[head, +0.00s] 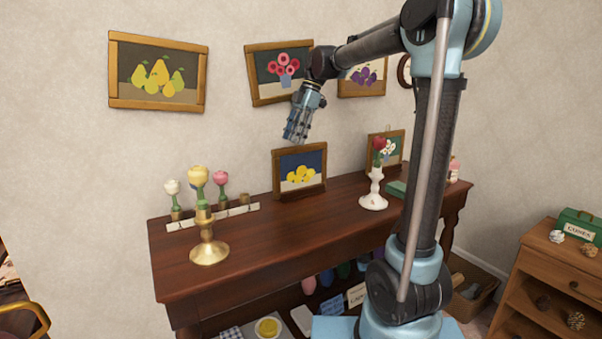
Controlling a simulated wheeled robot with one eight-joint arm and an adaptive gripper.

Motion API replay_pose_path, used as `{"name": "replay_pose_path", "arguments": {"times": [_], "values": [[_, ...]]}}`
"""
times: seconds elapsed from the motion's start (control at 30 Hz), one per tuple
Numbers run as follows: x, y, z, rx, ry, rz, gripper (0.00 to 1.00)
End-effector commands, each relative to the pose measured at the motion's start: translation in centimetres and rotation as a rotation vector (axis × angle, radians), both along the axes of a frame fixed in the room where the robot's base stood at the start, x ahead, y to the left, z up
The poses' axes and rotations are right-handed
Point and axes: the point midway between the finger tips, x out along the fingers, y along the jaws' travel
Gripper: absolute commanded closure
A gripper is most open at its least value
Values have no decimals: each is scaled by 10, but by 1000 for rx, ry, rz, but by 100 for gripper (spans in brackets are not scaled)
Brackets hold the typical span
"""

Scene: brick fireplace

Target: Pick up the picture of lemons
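The picture of lemons (300,170) is a small wooden-framed picture with yellow fruit on a dark blue ground. It stands upright at the back of the dark wooden console table (290,236), near the wall. My gripper (296,134) hangs above the picture's top edge, pointing down and a little left. It appears apart from the frame. Its fingers are too small in the view to tell whether they are open or shut. I see nothing held in it.
A brass holder (209,250) with a yellow flower and several smaller flowers stand left on the table. A white vase (373,192) and a framed flower picture (394,146) stand to the right. Pictures of pears (157,74), pink flowers (268,78) and plums (354,84) hang on the wall.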

Motion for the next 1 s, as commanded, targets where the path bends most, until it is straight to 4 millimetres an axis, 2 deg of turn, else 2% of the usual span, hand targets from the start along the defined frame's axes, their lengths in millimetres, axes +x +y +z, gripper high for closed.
{"name": "replay_pose_path", "arguments": {"times": [0.17,0.5,0.83,0.87,1.0], "values": [[-1,3,-9,0,0,0,60],[-5,13,-49,0,0,1,60],[-7,15,-54,1,-1,0,60],[-7,15,-54,1,-1,0,65],[-7,15,-54,0,0,0,96]]}}
